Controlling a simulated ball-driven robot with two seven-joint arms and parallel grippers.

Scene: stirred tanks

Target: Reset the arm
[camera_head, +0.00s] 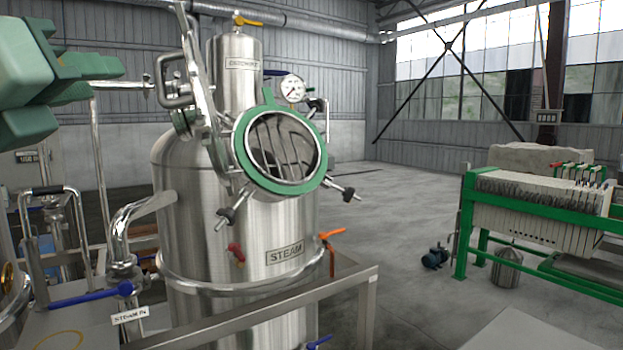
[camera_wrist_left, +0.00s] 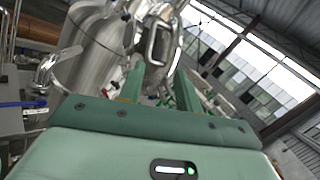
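My left gripper (camera_head: 98,72), green, is at the upper left of the head view, in front of and to the left of the steel steam tank (camera_head: 240,230). In the left wrist view its two green fingers (camera_wrist_left: 160,85) stand apart with nothing visible held between them. The tank and a bent metal handle (camera_wrist_left: 163,45) show beyond the fingers, and I see no contact. My right gripper is not in either view.
The tank has a green-rimmed round port (camera_head: 325,165), a pressure gauge (camera_head: 292,88) and an orange-handled valve (camera_head: 333,240). A steel frame (camera_head: 370,290) runs around it. A green-framed filter press (camera_head: 540,205) stands at the right. Open floor (camera_head: 400,220) lies between.

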